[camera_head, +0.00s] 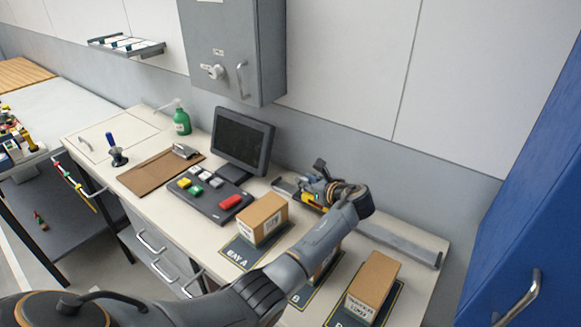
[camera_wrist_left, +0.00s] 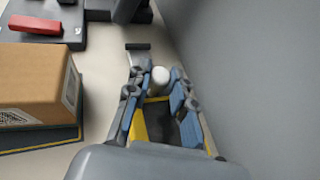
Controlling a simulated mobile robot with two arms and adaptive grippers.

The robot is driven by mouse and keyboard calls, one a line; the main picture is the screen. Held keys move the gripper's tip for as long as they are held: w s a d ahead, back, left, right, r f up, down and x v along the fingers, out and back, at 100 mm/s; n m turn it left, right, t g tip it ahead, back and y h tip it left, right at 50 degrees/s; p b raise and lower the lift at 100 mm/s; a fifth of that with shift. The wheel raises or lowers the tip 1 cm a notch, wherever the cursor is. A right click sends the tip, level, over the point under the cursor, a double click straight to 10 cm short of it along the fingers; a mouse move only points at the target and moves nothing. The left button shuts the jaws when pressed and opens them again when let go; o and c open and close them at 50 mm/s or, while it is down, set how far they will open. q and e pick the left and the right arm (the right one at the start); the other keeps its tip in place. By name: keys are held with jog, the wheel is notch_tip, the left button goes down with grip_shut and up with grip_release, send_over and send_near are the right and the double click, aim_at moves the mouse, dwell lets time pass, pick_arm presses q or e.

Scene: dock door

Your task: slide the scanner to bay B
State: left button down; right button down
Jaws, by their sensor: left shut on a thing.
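The scanner (camera_head: 311,199), yellow and dark, sits at the grey rail (camera_head: 400,243) along the back of the counter, toward the rail's left part, behind the bay A box. My left gripper (camera_head: 326,190) is shut on it; in the left wrist view the fingers (camera_wrist_left: 158,112) close around the yellow and dark body (camera_wrist_left: 155,122) with a white post (camera_wrist_left: 160,77) at its far end. The bay A mat (camera_head: 238,252) carries a cardboard box (camera_head: 263,218). The bay B mat (camera_head: 298,298) and its box are largely hidden behind my left forearm. My right gripper is out of view.
A box (camera_head: 373,284) stands on another mat to the right. A monitor (camera_head: 243,139) and a button panel (camera_head: 209,193) stand left of the rail. The wall is close behind the rail. A blue cabinet (camera_head: 525,200) stands at the right. The rail right of my gripper looks clear.

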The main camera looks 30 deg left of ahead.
pick_arm(q)
jog(key=d, duration=0.5)
jog(key=d+p, duration=0.1)
jog(key=d, duration=0.1)
jog(key=shift+s+d, duration=0.35)
jog(key=c, duration=1.4)
grip_release()
jog(key=shift+d, duration=0.1)
jog(key=v, duration=1.1)
jog(key=shift+s+d+r, duration=0.2)
jog(key=shift+d+r, duration=0.1)
jog(key=shift+f, duration=0.1)
